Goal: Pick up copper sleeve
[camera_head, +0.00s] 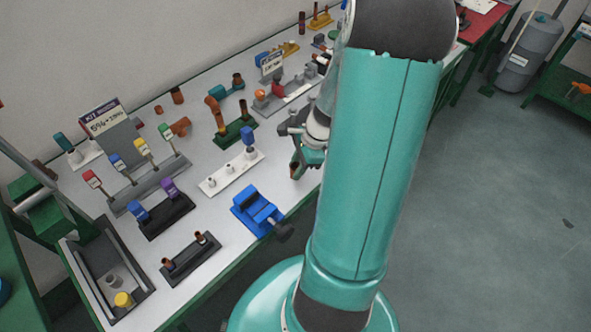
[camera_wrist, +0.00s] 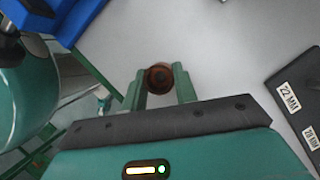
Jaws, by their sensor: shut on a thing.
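My gripper (camera_wrist: 158,85) shows in the wrist view with its two green fingers shut on the copper sleeve (camera_wrist: 158,77). The sleeve is a short brown tube seen end-on, with a dark opening, between the fingertips. In the head view my gripper (camera_head: 295,168) is at the front edge of the workbench, partly hidden by my teal arm. A small brown part of the sleeve shows there at the fingers. I cannot tell how high it is above the bench.
The workbench (camera_head: 222,205) holds a blue vise (camera_head: 258,211) left of my gripper. A black holder (camera_head: 190,257) with copper pieces stands further front left. A white rack (camera_head: 232,172) with a blue-topped part, and a green stand (camera_head: 235,134), are behind. Bare bench lies between them.

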